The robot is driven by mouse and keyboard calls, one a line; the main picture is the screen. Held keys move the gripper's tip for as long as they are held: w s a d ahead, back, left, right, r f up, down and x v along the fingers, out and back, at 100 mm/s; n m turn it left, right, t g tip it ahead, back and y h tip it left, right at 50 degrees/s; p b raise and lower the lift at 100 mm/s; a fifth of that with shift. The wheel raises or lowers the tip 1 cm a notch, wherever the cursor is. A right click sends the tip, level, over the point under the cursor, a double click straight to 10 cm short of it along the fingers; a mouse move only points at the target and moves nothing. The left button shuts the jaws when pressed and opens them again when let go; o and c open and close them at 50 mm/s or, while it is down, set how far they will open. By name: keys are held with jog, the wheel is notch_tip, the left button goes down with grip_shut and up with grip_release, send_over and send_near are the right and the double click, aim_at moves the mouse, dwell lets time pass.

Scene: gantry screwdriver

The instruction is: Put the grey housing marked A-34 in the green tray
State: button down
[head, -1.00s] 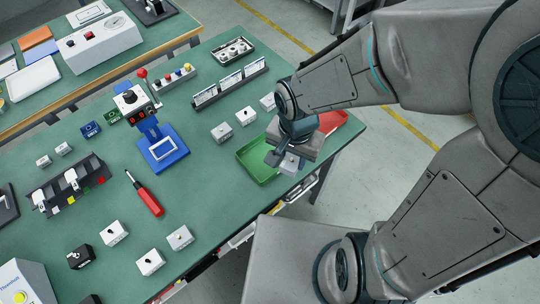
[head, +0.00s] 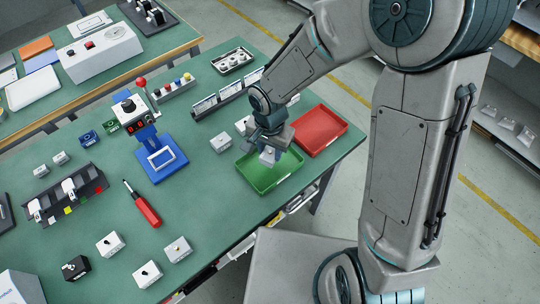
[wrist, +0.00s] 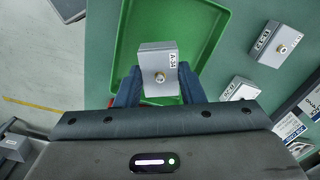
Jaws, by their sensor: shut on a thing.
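The grey housing marked A-34 (wrist: 158,68) is held between the fingers of my gripper (wrist: 155,90) in the wrist view; its label and a round brass-coloured knob face the camera. In the head view the housing (head: 268,156) hangs below my gripper (head: 268,146), over the green tray (head: 262,183). The green tray (wrist: 205,22) shows behind the housing in the wrist view. I cannot tell whether the housing touches the tray floor.
A red tray (head: 322,131) stands right beside the green one. Other grey housings stand close by, one (head: 221,142) left of the green tray and one (wrist: 275,42) in the wrist view. A red screwdriver (head: 146,210) and a blue-based device (head: 160,160) are farther left.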

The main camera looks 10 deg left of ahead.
aim_at(269, 152)
jog(key=shift+w+a+f, duration=0.1)
jog(key=shift+w+f, duration=0.05)
jog(key=shift+f, duration=1.95)
jog(key=shift+f+b, duration=0.2)
jog(key=shift+b, duration=0.15)
jog(key=c, duration=0.9)
grip_release()
jog(key=shift+c, duration=0.2)
jog(key=shift+r, duration=0.15)
notch_tip(269, 152, up, 12)
jog(key=shift+r+p, duration=0.1)
jog(key=shift+p, duration=0.75)
jog(key=s+d+r+n+t, duration=0.1)
jog(key=s+d+r, duration=0.1)
jog(key=d+r, duration=0.2)
jog(key=s+d+r+n+t, duration=0.1)
jog(key=s+d+r, duration=0.2)
jog(key=d, duration=0.8)
jog(key=s+d+r+n, duration=0.1)
jog(key=s+d+r, duration=0.1)
jog(key=d+r, duration=0.2)
jog(key=d, duration=0.3)
jog(key=shift+s+d+r+t, duration=0.3)
jog(key=shift+d+t, duration=0.1)
